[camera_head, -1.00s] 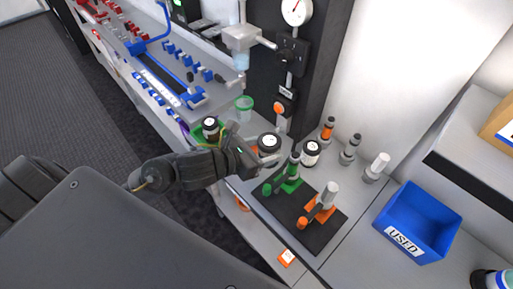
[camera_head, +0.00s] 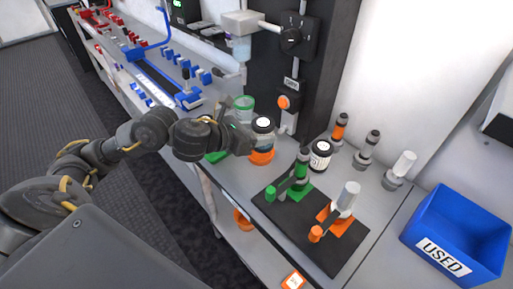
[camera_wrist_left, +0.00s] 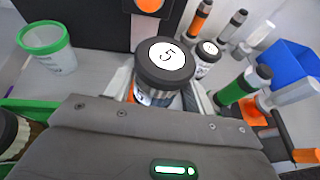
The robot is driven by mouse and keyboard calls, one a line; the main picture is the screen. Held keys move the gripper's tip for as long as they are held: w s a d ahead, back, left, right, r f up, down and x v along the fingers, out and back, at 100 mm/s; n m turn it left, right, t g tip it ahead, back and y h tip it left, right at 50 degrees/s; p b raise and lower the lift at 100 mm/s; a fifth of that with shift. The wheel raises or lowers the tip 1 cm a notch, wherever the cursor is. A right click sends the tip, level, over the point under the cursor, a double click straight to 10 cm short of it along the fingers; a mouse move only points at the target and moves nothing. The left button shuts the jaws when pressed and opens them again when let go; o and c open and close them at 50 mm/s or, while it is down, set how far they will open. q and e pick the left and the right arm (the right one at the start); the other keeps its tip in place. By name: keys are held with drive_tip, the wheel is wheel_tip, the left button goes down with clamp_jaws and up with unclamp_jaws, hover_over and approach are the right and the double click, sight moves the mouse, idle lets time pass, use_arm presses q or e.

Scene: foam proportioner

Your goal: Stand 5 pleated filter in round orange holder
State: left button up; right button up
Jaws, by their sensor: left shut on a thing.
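The pleated filter marked 5 (camera_head: 263,125) has a black cap with a white round label and stands upright; it also shows in the left wrist view (camera_wrist_left: 165,62). My left gripper (camera_head: 248,140) is shut on it from the side. The round orange holder (camera_head: 262,157) shows directly below the filter. I cannot tell whether the filter's hidden base touches it. In the left wrist view, a little orange shows beside the filter's body. My right gripper is not in view.
A green-rimmed cup (camera_head: 243,104) stands behind the gripper. A green holder (camera_head: 216,156) is partly hidden by my arm. A black-capped jar (camera_head: 320,154) stands to the right. A dark mat (camera_head: 296,235) carries green and orange stands. A blue USED bin (camera_head: 455,240) is far right.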

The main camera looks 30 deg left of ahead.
sight(257, 134)
use_arm(q)
drive_tip(key=shift+w+a+f, duration=0.35)
drive_tip(key=shift+f, duration=0.3)
drive_tip(key=shift+w+a+f, duration=0.15)
drive_tip(key=shift+w+f, duration=0.15)
drive_tip(key=shift+w, duration=0.05)
drive_tip(key=shift+w+a+f+b, duration=0.1)
drive_tip(key=shift+f+b, duration=0.1)
drive_tip(key=shift+b, duration=0.1)
drive_tip(key=f, duration=0.3)
drive_tip(key=shift+w+a+f, duration=0.2)
drive_tip(key=shift+a+f, duration=0.05)
drive_tip(key=shift+f, duration=0.1)
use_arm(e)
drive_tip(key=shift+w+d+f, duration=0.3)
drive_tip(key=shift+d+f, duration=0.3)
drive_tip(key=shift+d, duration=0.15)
use_arm(q)
drive_tip(key=shift+f+b, duration=0.35)
drive_tip(key=shift+b, duration=0.35)
drive_tip(key=o, duration=1)
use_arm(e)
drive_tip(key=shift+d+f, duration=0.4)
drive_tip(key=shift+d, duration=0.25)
